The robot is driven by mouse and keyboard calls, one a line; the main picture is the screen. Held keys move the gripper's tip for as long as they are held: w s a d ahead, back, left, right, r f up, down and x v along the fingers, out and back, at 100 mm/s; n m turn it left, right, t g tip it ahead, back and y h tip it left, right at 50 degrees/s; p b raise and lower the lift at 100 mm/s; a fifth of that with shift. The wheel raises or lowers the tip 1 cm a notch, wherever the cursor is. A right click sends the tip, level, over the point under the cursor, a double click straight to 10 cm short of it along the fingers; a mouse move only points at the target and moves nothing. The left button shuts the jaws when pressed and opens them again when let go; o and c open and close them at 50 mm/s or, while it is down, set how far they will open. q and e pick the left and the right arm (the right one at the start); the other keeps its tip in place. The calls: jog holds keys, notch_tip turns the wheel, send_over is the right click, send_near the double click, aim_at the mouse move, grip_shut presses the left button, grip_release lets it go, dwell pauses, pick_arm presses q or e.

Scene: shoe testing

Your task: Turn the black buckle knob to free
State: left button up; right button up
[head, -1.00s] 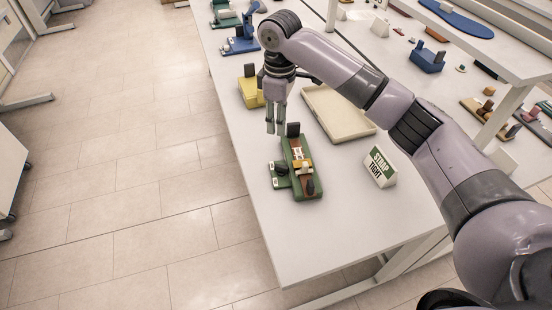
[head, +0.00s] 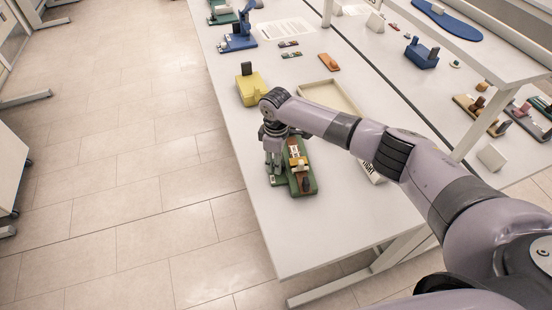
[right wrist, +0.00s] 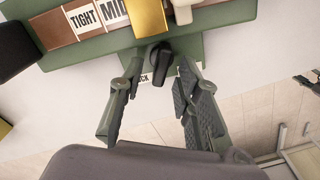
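The black buckle knob (right wrist: 160,64) sits on a green side plate of the strap fixture in the right wrist view, its lever end pointing down toward my gripper. A white label partly reading "OCK" is beside it. The fixture (head: 300,180) is green with a brown strip and lies near the table's left edge in the head view. My right gripper (head: 273,170) is over its left side and hides the knob there. In the right wrist view my right gripper (right wrist: 161,76) is open, one finger on each side of the knob, with no clear contact. My left gripper is not in view.
"TIGHT" (right wrist: 84,19) and "MID" labels lie along the strip, near a gold block (right wrist: 146,16). A yellow fixture (head: 252,88) and a beige tray (head: 328,94) stand farther back. A "TIGHT" sign (head: 370,172) is partly behind my arm. The table front is clear.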

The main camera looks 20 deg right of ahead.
grip_shut()
dwell(0.4)
